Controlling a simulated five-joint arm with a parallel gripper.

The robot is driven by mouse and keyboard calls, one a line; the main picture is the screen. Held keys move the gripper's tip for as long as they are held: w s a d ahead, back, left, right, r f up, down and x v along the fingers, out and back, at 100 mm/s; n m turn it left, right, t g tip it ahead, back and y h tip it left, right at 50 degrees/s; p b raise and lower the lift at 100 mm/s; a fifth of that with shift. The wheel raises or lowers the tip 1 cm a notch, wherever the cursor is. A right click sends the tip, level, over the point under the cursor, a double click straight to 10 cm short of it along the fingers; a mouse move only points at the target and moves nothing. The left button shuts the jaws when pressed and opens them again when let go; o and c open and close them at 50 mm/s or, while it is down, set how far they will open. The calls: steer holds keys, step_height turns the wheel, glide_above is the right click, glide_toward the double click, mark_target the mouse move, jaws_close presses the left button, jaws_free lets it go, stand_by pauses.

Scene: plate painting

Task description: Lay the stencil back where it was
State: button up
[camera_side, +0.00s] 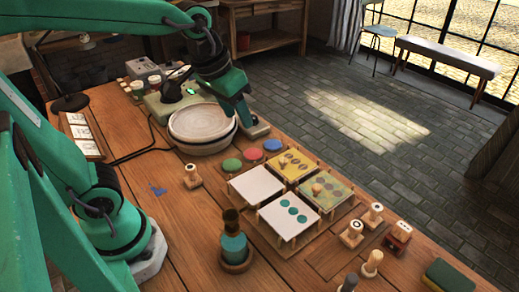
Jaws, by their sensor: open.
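A yellow card with dark ovals (291,163) lies at the back right of a group of four cards on a low rack. An olive card with a small wooden knob (326,187) lies to its right; either could be the stencil, and I cannot tell which. A blank white card (256,185) and a white card with teal dots (289,217) fill the rest. My gripper (256,127) is open beside the right rim of a round pale plate (203,122), behind the cards. I see nothing held in it.
A brush jar (234,245) stands in front. Wooden-handled stamps (352,232) and a green sponge (449,276) are at the right. The table's left middle is mostly clear.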

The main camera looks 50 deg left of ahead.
steer(key=s+a+f+t, duration=0.1)
steer(key=s+a, duration=0.2)
steer(key=s, duration=0.4)
steer(key=shift+f+m+t, duration=0.2)
steer(key=shift+m+t, duration=0.2)
